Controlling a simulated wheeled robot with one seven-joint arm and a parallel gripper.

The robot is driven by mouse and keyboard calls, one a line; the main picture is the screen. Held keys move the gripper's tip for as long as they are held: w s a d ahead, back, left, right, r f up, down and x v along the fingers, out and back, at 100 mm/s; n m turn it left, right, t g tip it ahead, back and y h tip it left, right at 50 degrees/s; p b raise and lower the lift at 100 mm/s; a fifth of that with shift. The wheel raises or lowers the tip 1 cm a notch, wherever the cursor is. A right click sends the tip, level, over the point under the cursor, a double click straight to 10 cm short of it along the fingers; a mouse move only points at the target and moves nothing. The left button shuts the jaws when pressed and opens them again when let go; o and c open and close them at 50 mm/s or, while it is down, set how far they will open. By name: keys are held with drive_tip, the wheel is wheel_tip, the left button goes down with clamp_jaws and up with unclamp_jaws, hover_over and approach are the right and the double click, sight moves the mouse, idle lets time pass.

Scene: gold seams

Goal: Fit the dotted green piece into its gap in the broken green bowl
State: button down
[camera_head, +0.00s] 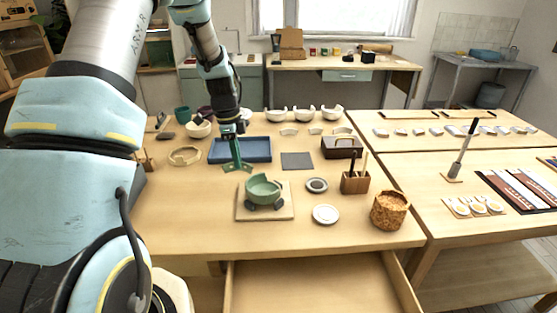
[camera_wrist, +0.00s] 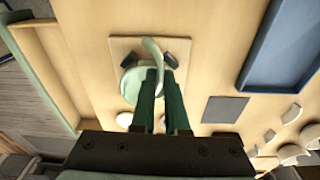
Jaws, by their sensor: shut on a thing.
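The broken green bowl (camera_head: 263,193) stands on a square wooden board (camera_head: 243,214), between dark padded supports (camera_head: 279,204). Its rim is uneven, with a gap. In the wrist view the bowl (camera_wrist: 131,84) is partly hidden behind my fingers and the piece. My gripper (camera_head: 236,160) is shut on a curved green piece (camera_head: 246,167), held above the table, behind and left of the bowl and apart from it in the head view. The piece (camera_wrist: 153,48) shows as a thin pale curve at the fingertips (camera_wrist: 161,76). I cannot make out dots on it.
A blue tray (camera_head: 258,157) lies behind my gripper, with a grey mat (camera_head: 297,161) to its right. A dish (camera_head: 325,214), a tool holder (camera_head: 354,183) and a cork-coloured pot (camera_head: 389,212) stand right of the board. An open drawer (camera_head: 315,285) juts out in front.

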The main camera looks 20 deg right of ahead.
drive_tip(key=s+d+r+m+y+b, duration=0.15)
drive_tip(key=s+d+m, duration=0.25)
drive_tip(key=d+m, duration=0.75)
drive_tip(key=shift+m+g+h, duration=0.25)
drive_tip(key=shift+m+g, duration=0.1)
drive_tip(key=shift+g, duration=0.05)
drive_tip(key=shift+f+b, duration=2.35)
drive_tip(key=shift+f, duration=0.9)
drive_tip(key=shift+w+f, duration=0.1)
drive_tip(key=shift+p, duration=0.65)
drive_tip(key=shift+f+p, duration=0.35)
drive_tip(key=shift+f, duration=0.1)
idle(2.0)
